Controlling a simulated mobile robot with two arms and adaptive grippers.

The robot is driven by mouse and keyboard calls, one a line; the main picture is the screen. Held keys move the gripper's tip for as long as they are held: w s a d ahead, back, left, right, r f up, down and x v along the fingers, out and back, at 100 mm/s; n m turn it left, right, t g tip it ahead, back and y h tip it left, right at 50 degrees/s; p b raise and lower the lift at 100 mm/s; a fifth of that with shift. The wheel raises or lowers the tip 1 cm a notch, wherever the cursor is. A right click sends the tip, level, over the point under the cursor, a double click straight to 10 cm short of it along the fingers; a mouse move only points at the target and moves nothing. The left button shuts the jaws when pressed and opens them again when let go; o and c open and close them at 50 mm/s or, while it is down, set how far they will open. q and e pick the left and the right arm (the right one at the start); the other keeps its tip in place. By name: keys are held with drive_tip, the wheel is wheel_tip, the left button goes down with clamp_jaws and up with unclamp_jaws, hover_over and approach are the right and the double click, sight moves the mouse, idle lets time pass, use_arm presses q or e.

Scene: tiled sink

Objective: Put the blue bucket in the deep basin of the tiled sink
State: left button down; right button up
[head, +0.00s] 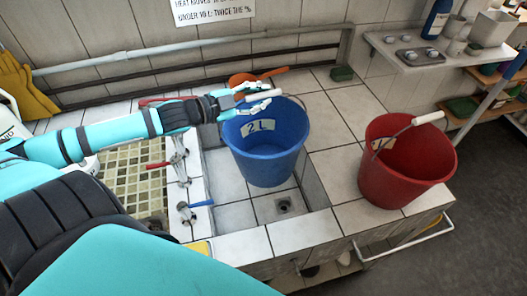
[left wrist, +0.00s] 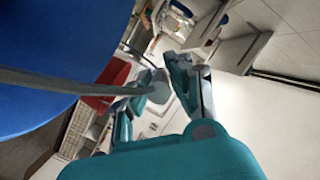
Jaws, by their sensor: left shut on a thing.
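The blue bucket (head: 268,160), marked "2 L", hangs upright over the deep basin (head: 235,215) of the tiled sink in the head view. The basin's drain shows in front of the bucket; I cannot tell how far the bucket's base is above the floor. My left gripper (head: 258,98) is at the bucket's rim, shut on its handle. In the left wrist view the blue bucket (left wrist: 50,60) fills the left side, and its grey handle (left wrist: 75,83) runs to the fingers of my left gripper (left wrist: 168,88). My right gripper is not in view.
A red bucket (head: 395,170) stands on the tiled counter right of the basin. Taps (head: 180,165) line the basin's left side, beside a shallow tiled basin (head: 130,180). An orange scoop (head: 245,79) lies behind. A wall shelf (head: 440,52) is at the upper right.

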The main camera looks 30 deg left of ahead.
sight(238, 157)
use_arm(q)
drive_tip(key=shift+m+g+h, duration=0.3)
drive_tip(key=shift+f+b, duration=6.45)
drive_tip(key=shift+f, duration=4.15)
drive_tip(key=c, duration=1.2)
unclamp_jaws()
drive_tip(key=shift+f, duration=0.15)
drive_tip(key=shift+s, duration=0.1)
drive_tip(key=shift+p+v, duration=1.45)
drive_tip(key=shift+v, duration=2.3)
